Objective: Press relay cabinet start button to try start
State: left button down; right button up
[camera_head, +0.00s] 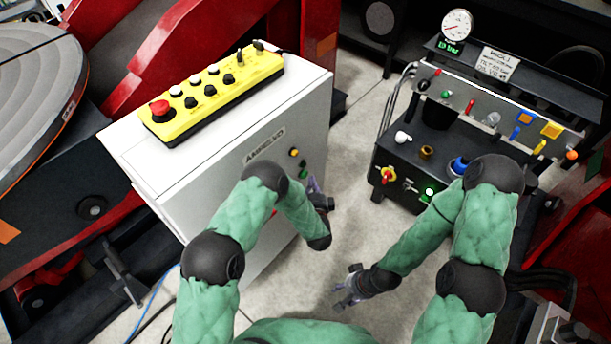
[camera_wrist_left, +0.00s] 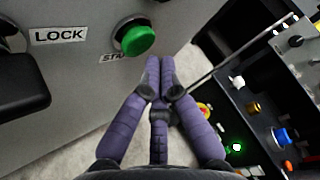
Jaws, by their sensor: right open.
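The relay cabinet (camera_head: 215,175) is a light grey box left of centre in the head view. Its green start button (camera_wrist_left: 134,38) stands out from the panel in the left wrist view, above a partly hidden label starting "ST". In the head view the green button (camera_head: 304,173) is small, on the cabinet's right-hand face. My left gripper (camera_head: 318,190) is beside that face, just below the button. In the wrist view its purple fingers (camera_wrist_left: 160,62) are closed together and empty, with tips just below and right of the button, seemingly apart from it. My right gripper (camera_head: 347,290) is open and empty, low over the floor.
A yellow control box (camera_head: 215,92) with a red mushroom button lies on the cabinet top. A LOCK label (camera_wrist_left: 59,35) and a black handle (camera_wrist_left: 20,85) are left of the green button. A dark hydraulic unit (camera_head: 480,110) stands at right. Bare floor (camera_head: 350,150) lies between.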

pick_arm(q)
jog(key=shift+a, duration=0.1)
dwell(0.3)
jog(key=shift+w+a, duration=0.25)
jog(key=shift+w+a, duration=0.25)
jog(key=shift+a, duration=0.15)
dwell(0.9)
jog(key=shift+d, duration=0.1)
jog(key=shift+s+d, duration=0.5)
jog(key=shift+d, duration=0.15)
jog(key=shift+s+d+p, duration=0.15)
jog(key=shift+s+d, duration=0.6)
jog(key=shift+d, duration=0.25)
jog(key=shift+s+d+p, duration=0.15)
jog(key=shift+s+d, duration=0.55)
jog(key=shift+d, duration=0.3)
